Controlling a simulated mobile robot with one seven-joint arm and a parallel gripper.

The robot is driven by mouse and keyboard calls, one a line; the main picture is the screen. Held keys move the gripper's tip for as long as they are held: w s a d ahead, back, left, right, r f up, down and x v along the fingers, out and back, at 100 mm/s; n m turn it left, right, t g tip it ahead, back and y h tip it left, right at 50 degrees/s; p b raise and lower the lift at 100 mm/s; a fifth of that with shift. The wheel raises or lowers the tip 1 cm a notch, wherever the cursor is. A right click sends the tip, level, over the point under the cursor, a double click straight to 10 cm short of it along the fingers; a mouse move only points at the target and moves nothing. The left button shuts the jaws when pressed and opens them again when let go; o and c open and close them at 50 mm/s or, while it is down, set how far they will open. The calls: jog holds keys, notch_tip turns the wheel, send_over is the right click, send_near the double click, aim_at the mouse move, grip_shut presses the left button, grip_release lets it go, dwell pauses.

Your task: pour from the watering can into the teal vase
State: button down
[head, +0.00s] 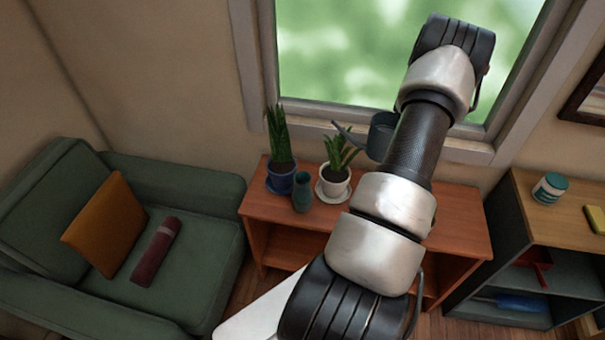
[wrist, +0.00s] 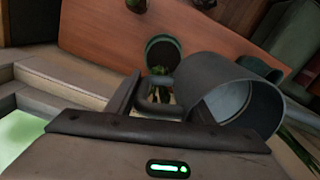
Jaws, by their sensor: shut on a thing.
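The grey-blue watering can (head: 380,136) is held up above the table, partly hidden by my arm, its spout pointing left and slightly up. In the wrist view its open body (wrist: 238,98) fills the right. My gripper (wrist: 158,105) is shut on the can's handle; in the head view my arm hides it. The teal vase (head: 302,192) stands upright near the table's front left, below and left of the spout, apart from it. A dark teal round opening (wrist: 162,52) shows beyond the handle in the wrist view; I cannot tell whether it is the vase.
On the wooden table (head: 455,215), a snake plant in a blue pot (head: 280,182) and a plant in a white pot (head: 334,182) stand close to the vase. The window (head: 340,55) is behind. A green sofa (head: 205,255) is left, a dark shelf (head: 560,245) right.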

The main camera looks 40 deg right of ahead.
jog(key=shift+s+d, duration=0.4)
jog(key=shift+s, duration=0.1)
jog(key=shift+w, duration=0.1)
jog(key=h+b, duration=0.1)
jog(key=a+g+h+b, duration=0.1)
jog(key=b, duration=0.1)
jog(key=shift+w+f, duration=0.2)
jog(key=shift+w, duration=0.1)
jog(key=shift+a+r, duration=0.1)
jog(key=shift+r, duration=0.15)
jog(key=shift+a+f+g+h+b, duration=0.15)
jog(key=shift+g+h+b, duration=0.2)
jog(key=shift+b, duration=0.2)
